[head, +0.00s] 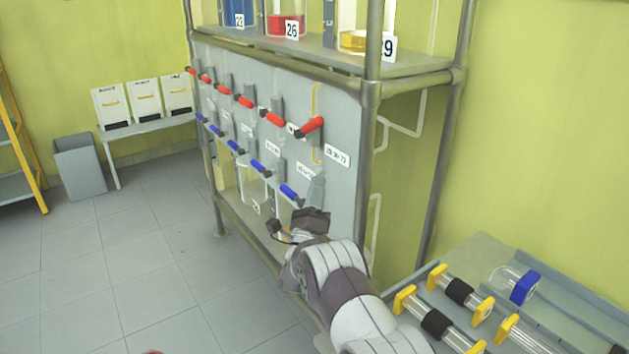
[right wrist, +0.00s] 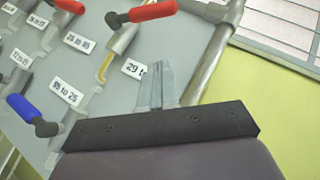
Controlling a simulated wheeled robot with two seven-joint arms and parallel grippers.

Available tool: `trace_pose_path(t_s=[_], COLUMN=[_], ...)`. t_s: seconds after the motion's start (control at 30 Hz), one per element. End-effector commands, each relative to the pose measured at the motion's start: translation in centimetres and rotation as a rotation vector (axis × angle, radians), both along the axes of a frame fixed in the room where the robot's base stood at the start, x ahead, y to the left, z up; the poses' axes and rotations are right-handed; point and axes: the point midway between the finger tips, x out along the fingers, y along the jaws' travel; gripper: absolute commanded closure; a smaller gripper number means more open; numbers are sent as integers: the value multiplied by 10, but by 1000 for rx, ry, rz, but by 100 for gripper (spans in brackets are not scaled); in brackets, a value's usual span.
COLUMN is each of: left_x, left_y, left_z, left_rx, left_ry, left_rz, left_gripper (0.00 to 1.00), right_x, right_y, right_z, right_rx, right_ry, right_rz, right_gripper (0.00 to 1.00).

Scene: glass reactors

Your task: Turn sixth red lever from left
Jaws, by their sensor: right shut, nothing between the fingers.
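A row of red levers runs along the grey panel (head: 345,125) in the head view. The sixth from left (head: 311,127) is the rightmost; its handle slants up to the right, while the fifth red lever (head: 272,118) slants up to the left. In the right wrist view the sixth red lever (right wrist: 153,11) is at the top, beyond the fingertips and apart from them. My right gripper (head: 312,217) is below the red row, near the rightmost blue lever (head: 291,195). Its fingers (right wrist: 157,85) are shut and empty. My left gripper is out of view.
A lower row of blue levers, one a blue lever (right wrist: 32,115) in the right wrist view, lies on the panel. A metal frame post (head: 367,130) stands right of the levers. A bench (head: 480,245) with yellow-capped tubes is at lower right.

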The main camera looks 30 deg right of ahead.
Motion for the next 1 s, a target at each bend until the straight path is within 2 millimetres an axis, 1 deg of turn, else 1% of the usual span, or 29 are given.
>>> trace_pose_path(t_s=[0.03, 0.1, 0.33, 0.4, 0.5, 0.67, 1.0], left_x=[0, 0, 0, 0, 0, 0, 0], left_y=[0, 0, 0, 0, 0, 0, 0], left_z=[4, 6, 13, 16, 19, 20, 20], left_rx=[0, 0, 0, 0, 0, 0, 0], left_ry=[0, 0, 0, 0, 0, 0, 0], left_rz=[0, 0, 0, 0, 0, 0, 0], left_gripper=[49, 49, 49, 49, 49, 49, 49], right_x=[6, 14, 41, 48, 55, 60, 61], right_y=[-6, -14, -39, -34, -30, -28, -28], right_z=[9, 20, 51, 62, 71, 79, 79], right_rx=[1, 0, -1, -1, 0, 0, -1], right_ry=[-2, -2, 0, 1, 2, 3, 4], right_rz=[-3, -3, -4, -1, -1, -2, -2], right_gripper=[100, 100, 100, 100, 100, 100, 100])
